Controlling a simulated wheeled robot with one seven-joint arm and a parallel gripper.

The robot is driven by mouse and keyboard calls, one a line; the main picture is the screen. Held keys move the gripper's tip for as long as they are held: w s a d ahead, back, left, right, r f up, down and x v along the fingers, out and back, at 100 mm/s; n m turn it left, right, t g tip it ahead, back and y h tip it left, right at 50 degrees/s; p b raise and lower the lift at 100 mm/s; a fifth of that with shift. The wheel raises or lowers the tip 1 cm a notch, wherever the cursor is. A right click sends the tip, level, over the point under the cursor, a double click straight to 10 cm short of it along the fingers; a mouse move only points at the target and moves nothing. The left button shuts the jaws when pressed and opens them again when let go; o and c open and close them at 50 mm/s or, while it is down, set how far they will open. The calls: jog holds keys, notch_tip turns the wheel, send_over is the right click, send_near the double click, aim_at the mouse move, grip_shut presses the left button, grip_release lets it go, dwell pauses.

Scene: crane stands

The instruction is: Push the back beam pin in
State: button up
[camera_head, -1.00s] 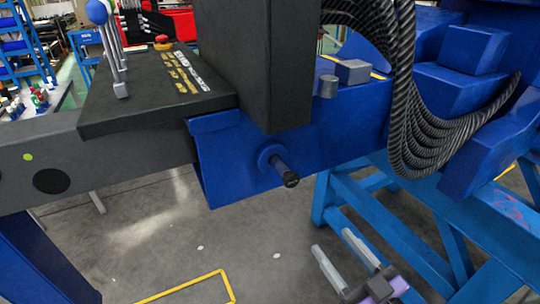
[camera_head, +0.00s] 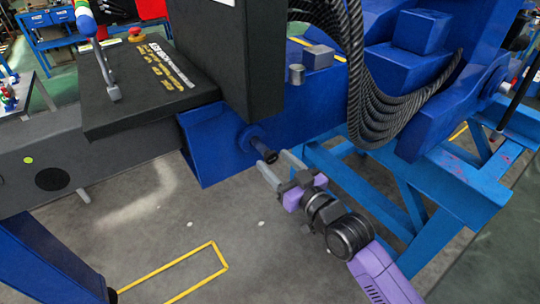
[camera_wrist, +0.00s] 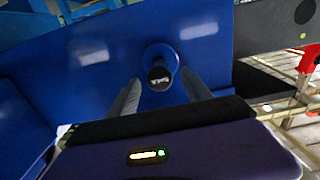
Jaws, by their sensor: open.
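The beam pin (camera_head: 264,150) is a dark rod with a black end. It sticks out of a round collar on the side of the blue beam (camera_head: 210,155). In the wrist view the pin (camera_wrist: 160,76) shows end-on, near the middle, against the blue beam face (camera_wrist: 110,60). My gripper (camera_head: 276,168) is open, its two grey fingers pointing at the beam just below and right of the pin's end. In the wrist view my gripper (camera_wrist: 162,96) has one finger on each side of the pin's end, with gaps between. Contact with the pin cannot be told.
Ribbed black hoses (camera_head: 375,120) hang at the right. A blue steel stand (camera_head: 440,190) lies right of my arm. The floor below the beam is open, with a yellow line (camera_head: 190,257).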

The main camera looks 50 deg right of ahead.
jog(key=shift+x, duration=1.35)
jog(key=shift+c, duration=0.5)
grip_shut()
